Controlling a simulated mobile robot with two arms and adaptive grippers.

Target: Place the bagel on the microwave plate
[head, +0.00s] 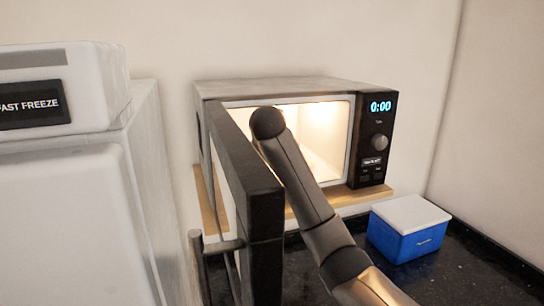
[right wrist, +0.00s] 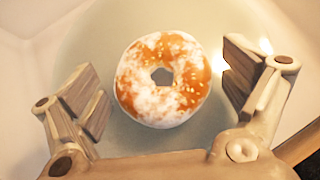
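The bagel (right wrist: 163,80), golden with white patches, seeds and a centre hole, shows in the right wrist view. It is over the pale round microwave plate (right wrist: 92,38) and appears to lie on it, though I cannot be sure of contact. My right gripper (right wrist: 163,85) is open, with one finger on each side of the bagel and a gap at both sides. In the head view my right arm reaches into the open, lit microwave (head: 335,130); the gripper, bagel and plate are hidden there. My left gripper is not in view.
The dark microwave door (head: 248,180) stands open towards me, left of and close to my right arm. A blue box with a white lid (head: 408,230) sits on the black counter (head: 455,275) at the right. A white freezer (head: 75,200) stands at the left.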

